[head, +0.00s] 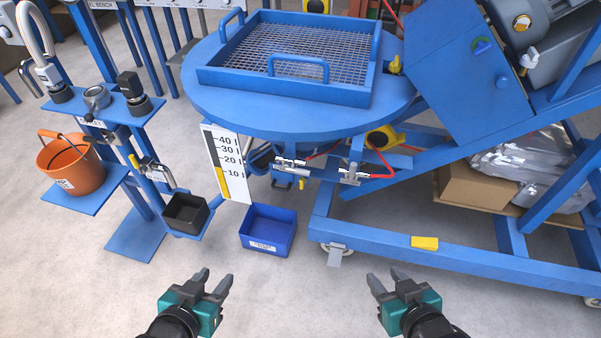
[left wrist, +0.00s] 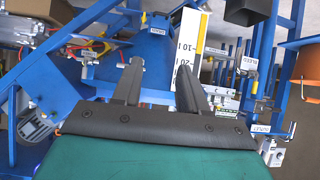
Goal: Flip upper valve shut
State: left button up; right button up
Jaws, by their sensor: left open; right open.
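On the blue stand at the left, a valve with a dark lever (head: 104,131) sits under the upper shelf. A lower valve with a yellow handle (head: 135,163) is mounted below it, above a black cup. Two small metal valves, one left (head: 290,164) and one right (head: 351,174), sit with red hoses under the round blue table. I cannot tell which valve is the named one. My left gripper (head: 213,279) is open and empty, low in front, away from all valves. It also shows open in the left wrist view (left wrist: 160,85). My right gripper (head: 386,277) is open and empty.
An orange bucket (head: 79,170) stands on a stand shelf. The black cup (head: 186,214) and a blue bin (head: 268,230) are low at centre-left. A gauge board (head: 224,166) hangs by the table. The blue frame (head: 460,264) blocks the right. Bare floor lies before my grippers.

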aim_at(287, 167)
jog(key=i+l+u, duration=0.1)
jog(key=l, duration=0.25)
jog(key=i+l+u, duration=0.1)
jog(key=l, duration=0.25)
jog(key=i+l+u, duration=0.1)
jog(key=i+l, duration=0.15)
jog(key=i+l+u, duration=0.1)
jog(key=l, duration=0.35)
jog(key=i+l+u, duration=0.1)
jog(key=l, duration=0.3)
